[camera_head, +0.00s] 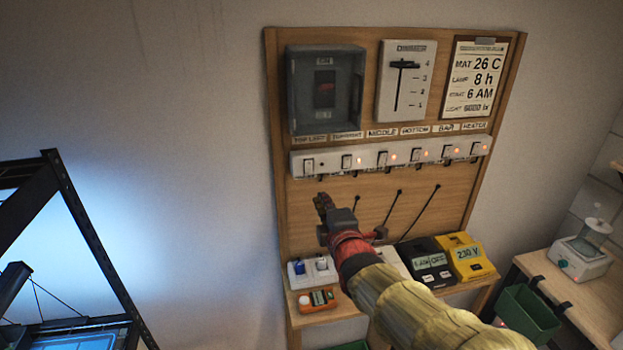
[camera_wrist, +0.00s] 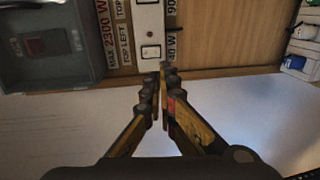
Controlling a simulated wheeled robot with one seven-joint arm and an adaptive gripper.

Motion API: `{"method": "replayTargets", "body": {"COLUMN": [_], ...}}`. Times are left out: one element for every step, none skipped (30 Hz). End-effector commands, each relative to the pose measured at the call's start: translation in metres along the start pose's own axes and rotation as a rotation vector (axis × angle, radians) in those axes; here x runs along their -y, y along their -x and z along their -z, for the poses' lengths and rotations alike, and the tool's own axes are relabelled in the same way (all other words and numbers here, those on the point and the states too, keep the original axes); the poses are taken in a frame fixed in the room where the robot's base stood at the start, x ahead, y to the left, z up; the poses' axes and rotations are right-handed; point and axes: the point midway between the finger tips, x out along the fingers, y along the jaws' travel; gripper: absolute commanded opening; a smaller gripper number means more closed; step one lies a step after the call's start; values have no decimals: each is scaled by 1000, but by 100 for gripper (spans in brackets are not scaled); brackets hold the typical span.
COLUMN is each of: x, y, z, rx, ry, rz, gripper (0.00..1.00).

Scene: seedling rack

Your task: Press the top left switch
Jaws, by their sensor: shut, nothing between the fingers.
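The top left switch (camera_head: 309,166) is the leftmost rocker on a white switch strip (camera_head: 331,163), under the "TOP LEFT" label. No lit lamp shows beside it, while orange lamps glow beside the other switches. In the wrist view the top left switch (camera_wrist: 151,52) appears just beyond my fingertips. My gripper (camera_head: 322,201) is shut and empty, and shows just below the left end of the strip. In the wrist view the fingertips of my gripper (camera_wrist: 161,72) meet near the strip's end; I cannot tell whether they touch anything.
A grey breaker box (camera_head: 326,89) and a slider panel (camera_head: 404,80) sit above the strip on the wooden board (camera_head: 372,190). A shelf below holds a yellow meter (camera_head: 466,256) and a black meter (camera_head: 427,262). A dark metal rack (camera_head: 90,235) stands at the left.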

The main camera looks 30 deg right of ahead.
Motion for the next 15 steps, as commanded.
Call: {"method": "replayTargets", "body": {"x": [0, 0, 0, 0, 0, 1, 1, 1, 1, 1, 1, 1, 2, 1, 2], "y": [-1, -3, -5, -8, -11, -16, -20, -25, -32, -37, -42, -49, -54, -59, -66], "z": [0, 0, 0, 0, 0, 0, 0, 0, 0, 0, 0, 0, 0, 0, 0], "rx": [0, 0, 0, 0, 0, 0, 0, 0, 0, 0, 0, 0, 0, 0, 0], "ry": [0, -1, -1, -1, -1, -1, -1, -1, -2, -2, -2, -2, -2, -3, -3], "rz": [1, 1, 2, 2, 2, 3, 4, 3, 3, 3, 3, 3, 4, 4, 4], "gripper": [0, 0, 0, 0, 0, 0, 0, 0, 0, 0, 0, 0, 0, 0, 0]}}
